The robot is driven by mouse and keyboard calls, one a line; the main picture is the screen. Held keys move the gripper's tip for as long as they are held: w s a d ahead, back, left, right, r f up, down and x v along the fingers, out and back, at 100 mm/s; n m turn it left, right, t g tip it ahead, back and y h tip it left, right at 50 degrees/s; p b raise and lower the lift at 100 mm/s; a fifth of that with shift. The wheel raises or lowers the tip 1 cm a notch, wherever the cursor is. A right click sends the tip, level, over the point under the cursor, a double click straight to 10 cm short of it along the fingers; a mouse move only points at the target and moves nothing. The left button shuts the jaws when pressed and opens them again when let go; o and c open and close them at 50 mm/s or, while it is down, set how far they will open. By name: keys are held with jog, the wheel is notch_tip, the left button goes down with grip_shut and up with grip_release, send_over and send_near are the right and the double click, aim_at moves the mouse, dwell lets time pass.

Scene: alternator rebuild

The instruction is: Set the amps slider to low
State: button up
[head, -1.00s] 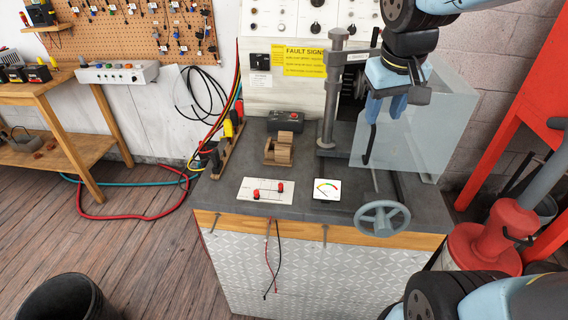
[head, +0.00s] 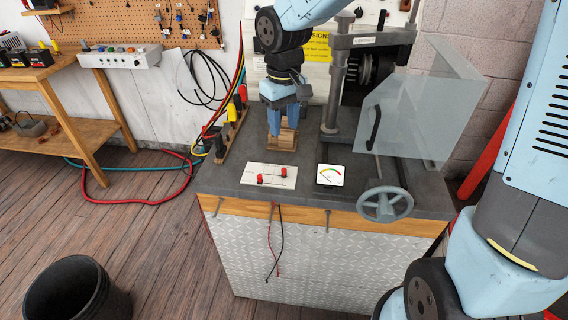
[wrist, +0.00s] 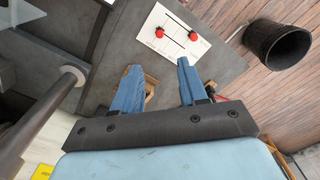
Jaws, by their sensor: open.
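A white slider panel (head: 252,169) lies flat on the grey bench top near its front edge. It has two red knobs on dark slots, one to the left (head: 260,179) and one to the right (head: 284,172). The labels are too small to read, so I cannot tell which is amps. In the wrist view the panel (wrist: 176,46) lies beyond the fingertips, with both knobs visible. My gripper (head: 281,131) is open and empty, behind the panel and over a wooden block (head: 288,146). In the wrist view the blue fingers (wrist: 158,67) are well apart, touching neither knob.
A square gauge (head: 330,175) sits right of the panel. A clear shield (head: 415,115), a post (head: 333,90) and a handwheel (head: 385,204) stand further right. Cables and clips line the left bench edge. A black bin (head: 75,292) is on the floor.

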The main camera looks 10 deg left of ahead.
aim_at(284, 169)
notch_tip(284, 169, down, 14)
jog(key=shift+r, duration=0.15)
dwell(0.4)
grip_shut()
dwell(0.4)
